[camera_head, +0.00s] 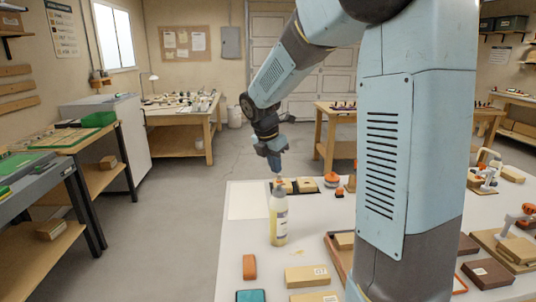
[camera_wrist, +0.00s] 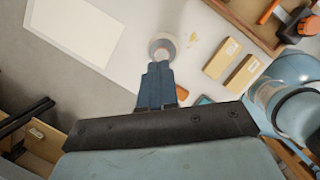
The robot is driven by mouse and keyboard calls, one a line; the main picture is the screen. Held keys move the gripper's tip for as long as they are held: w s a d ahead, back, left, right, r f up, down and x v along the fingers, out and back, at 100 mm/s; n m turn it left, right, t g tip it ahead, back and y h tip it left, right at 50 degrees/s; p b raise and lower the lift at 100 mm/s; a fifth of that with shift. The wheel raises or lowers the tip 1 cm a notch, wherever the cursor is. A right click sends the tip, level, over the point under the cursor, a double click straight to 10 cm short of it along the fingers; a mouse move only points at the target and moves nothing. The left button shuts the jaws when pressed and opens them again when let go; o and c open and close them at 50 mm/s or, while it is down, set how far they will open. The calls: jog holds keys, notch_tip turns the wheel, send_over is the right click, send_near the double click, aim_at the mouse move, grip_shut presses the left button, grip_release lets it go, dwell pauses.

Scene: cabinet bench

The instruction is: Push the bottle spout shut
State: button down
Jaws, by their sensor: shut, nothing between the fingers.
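A clear bottle (camera_head: 279,222) with pale yellow liquid and a white label stands upright on the white table. It has an orange spout (camera_head: 277,184) on top. My gripper (camera_head: 275,170) is shut and empty, pointing down just above the spout. I cannot tell whether it touches the spout. In the wrist view my gripper (camera_wrist: 158,66) shows its blue fingers together, their tips overlapping the view of the bottle (camera_wrist: 162,42), which is seen from above. The spout is mostly hidden there by the fingers, so its position cannot be told.
Wooden blocks (camera_head: 307,276) and an orange block (camera_head: 249,267) lie in front of the bottle on the white table (camera_head: 232,255). A wooden tray (camera_head: 334,256) stands to its right.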

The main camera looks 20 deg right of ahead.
aim_at(278, 179)
jog(key=shift+w+d+f, duration=0.1)
jog(key=shift+d+f, duration=0.1)
jog(key=shift+f, duration=0.5)
jog(key=shift+a+x, duration=0.2)
jog(key=shift+x, duration=0.95)
jog(key=shift+s+f, duration=0.1)
jog(key=shift+s, duration=0.2)
jog(key=v, duration=1.4)
jog(key=shift+w, duration=0.1)
jog(key=s+d+m+t+y, duration=0.1)
jog(key=s+m+t, duration=0.1)
jog(key=s+m, duration=1)
jog(key=s+d+f+m+t+y, duration=0.1)
jog(key=s+m+y, duration=0.1)
jog(key=s+m, duration=1)
jog(key=shift+s+d+f+t, duration=0.2)
jog(key=shift+s+d+t, duration=0.15)
jog(key=shift+s, duration=0.55)
